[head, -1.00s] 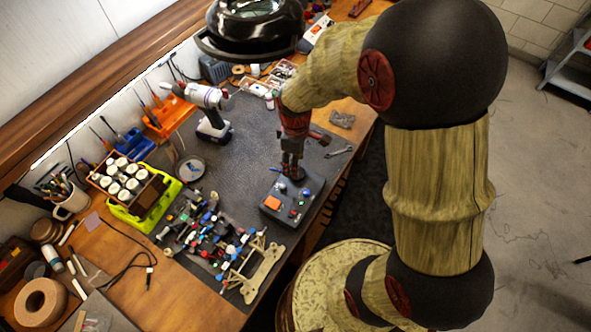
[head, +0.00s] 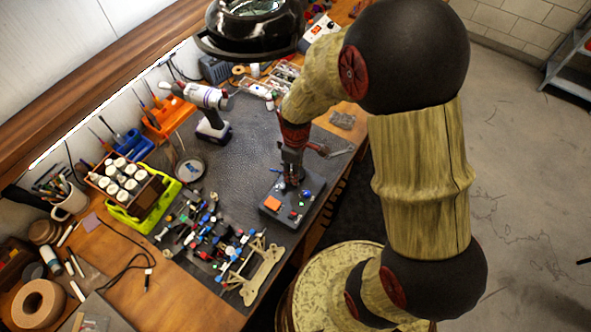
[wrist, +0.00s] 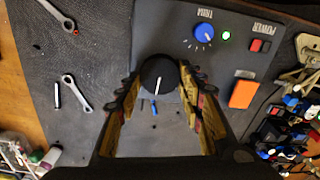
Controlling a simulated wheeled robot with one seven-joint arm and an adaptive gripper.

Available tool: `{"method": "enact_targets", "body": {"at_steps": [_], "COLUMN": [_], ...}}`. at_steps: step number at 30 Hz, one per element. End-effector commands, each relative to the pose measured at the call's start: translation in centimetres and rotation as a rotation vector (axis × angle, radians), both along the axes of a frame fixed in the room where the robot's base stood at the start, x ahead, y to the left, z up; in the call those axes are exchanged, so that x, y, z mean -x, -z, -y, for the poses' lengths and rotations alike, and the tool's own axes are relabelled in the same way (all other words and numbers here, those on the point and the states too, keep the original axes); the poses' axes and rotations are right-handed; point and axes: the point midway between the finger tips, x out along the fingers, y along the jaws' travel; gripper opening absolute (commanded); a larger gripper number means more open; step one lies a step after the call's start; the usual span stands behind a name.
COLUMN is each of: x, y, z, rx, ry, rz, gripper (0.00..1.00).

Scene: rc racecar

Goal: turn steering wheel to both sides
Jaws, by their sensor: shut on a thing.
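The grey control box (head: 284,213) sits near the table edge in the head view. In the wrist view the box (wrist: 215,72) carries a round black knob (wrist: 158,72) with a white pointer line running downward, the only wheel-like part I see. My gripper (wrist: 160,88) has its two fingers on either side of this knob and is shut on it. In the head view my gripper (head: 292,174) points down onto the far side of the box and hides the knob.
The box also bears a blue TRIM knob (wrist: 203,33), a red power switch (wrist: 260,46) and an orange button (wrist: 242,92). Wrenches (wrist: 76,92) lie beside it on the dark mat. Racecar parts (head: 212,240) and a drill (head: 208,110) are to the left.

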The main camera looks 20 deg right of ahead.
Motion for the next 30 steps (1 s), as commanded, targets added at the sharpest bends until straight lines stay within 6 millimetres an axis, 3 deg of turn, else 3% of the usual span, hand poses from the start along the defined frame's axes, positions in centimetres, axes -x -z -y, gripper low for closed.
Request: {"method": "enact_targets", "body": {"at_steps": [8, 19, 30], "x": [-0.02, -0.03, -0.19], "y": [-0.02, -0.06, -0.14], "z": [0.01, 0.04, 0.17], "rx": [0.000, 0.000, 0.000], "ry": [0.000, 0.074, 0.352], "rz": [0.000, 0.000, 0.001], "gripper": [0.12, 0.12, 0.12]}}
